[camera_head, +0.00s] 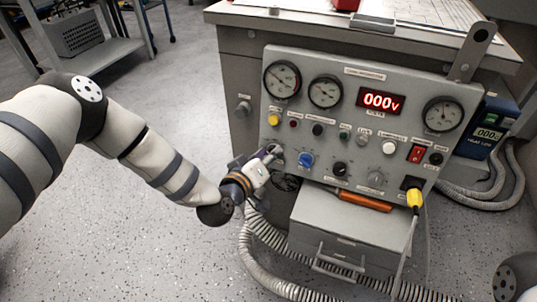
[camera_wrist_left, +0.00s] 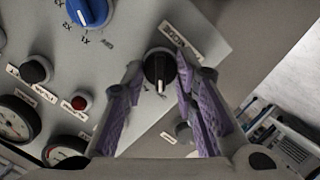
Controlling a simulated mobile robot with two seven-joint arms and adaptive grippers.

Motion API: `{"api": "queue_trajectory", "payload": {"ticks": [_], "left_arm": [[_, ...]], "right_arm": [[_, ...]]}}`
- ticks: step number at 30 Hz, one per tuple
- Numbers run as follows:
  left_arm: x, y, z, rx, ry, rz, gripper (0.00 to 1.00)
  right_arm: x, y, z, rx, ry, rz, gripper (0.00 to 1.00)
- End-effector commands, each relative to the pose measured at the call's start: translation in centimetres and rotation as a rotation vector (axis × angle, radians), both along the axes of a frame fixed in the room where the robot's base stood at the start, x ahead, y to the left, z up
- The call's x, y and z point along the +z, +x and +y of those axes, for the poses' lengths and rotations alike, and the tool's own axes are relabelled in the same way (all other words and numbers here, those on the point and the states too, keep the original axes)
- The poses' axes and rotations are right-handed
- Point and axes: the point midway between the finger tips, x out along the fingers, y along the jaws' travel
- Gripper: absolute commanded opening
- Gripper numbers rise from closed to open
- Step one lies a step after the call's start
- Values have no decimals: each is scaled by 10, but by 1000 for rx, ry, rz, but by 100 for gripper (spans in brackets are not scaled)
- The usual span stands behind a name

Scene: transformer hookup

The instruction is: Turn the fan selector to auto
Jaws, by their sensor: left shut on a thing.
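My left gripper (camera_head: 270,160) is at the lower left of the grey control panel (camera_head: 400,82). In the left wrist view the gripper (camera_wrist_left: 160,88) has its purple-padded fingers on either side of a black knob (camera_wrist_left: 158,70) and is shut on it. The knob's white pointer line points toward the bottom of that view. In the head view the gripper largely hides this knob. A blue knob (camera_head: 305,159) sits just to its right; it also shows in the left wrist view (camera_wrist_left: 88,12). My right gripper is out of view.
The panel carries gauges (camera_head: 282,79), a red display (camera_head: 380,101) reading 000 and a red switch (camera_head: 416,153). Below are an orange-handled tool (camera_head: 364,201), a grey drawer box (camera_head: 345,232) and ribbed hoses (camera_head: 262,272).

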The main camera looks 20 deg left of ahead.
Motion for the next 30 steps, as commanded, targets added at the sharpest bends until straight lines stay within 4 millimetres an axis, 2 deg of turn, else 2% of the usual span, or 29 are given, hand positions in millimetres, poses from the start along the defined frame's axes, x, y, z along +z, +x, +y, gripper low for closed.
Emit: {"api": "queue_trajectory", "payload": {"ticks": [15,30], "left_arm": [[4,0,-2,-69,389,-15,0],[1,0,-3,-117,677,-23,0]], "right_arm": [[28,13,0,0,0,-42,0],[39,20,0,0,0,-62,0]]}}
